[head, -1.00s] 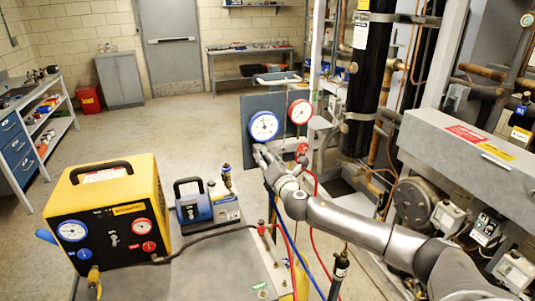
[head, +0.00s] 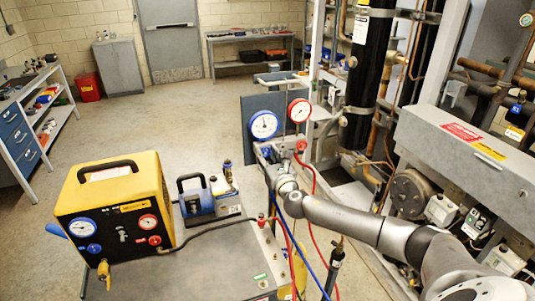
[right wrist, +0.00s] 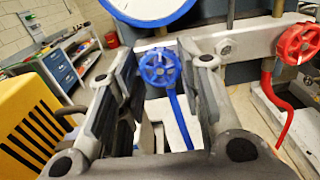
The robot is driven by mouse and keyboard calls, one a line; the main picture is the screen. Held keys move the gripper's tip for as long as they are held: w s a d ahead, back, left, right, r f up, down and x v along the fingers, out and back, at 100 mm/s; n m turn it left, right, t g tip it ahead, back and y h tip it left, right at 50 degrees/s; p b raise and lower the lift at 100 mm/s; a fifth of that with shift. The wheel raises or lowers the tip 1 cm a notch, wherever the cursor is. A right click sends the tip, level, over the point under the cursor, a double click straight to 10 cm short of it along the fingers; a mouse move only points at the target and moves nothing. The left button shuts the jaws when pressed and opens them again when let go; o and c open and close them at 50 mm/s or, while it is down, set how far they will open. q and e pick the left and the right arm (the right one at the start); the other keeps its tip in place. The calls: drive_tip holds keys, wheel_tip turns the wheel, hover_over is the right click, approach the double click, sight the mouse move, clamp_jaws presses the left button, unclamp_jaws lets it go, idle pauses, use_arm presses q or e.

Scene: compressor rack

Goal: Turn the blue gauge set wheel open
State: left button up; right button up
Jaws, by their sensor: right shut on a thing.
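The blue gauge set wheel (right wrist: 160,67) shows in the right wrist view, below the blue-rimmed gauge (right wrist: 150,8), with a blue hose hanging beneath it. My right gripper (right wrist: 163,80) has a finger on each side of this wheel and is shut on it. In the head view my right gripper (head: 264,152) is just below the blue-rimmed gauge (head: 264,125) and mostly hides the blue wheel. The red wheel (right wrist: 298,43) is to the right, apart from the gripper. My left gripper is not in view.
A red-rimmed gauge (head: 300,110) is beside the blue one. A yellow machine (head: 115,215) and a blue pump (head: 205,197) stand on the grey cart at left. Blue and red hoses hang below the gauges. The compressor rack with pipes is at right.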

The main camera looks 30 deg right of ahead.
drive_tip(key=shift+f+n, duration=0.15)
drive_tip(key=shift+n, duration=0.15)
drive_tip(key=o, duration=1)
drive_tip(key=shift+o, duration=0.2)
drive_tip(key=v, duration=1.2)
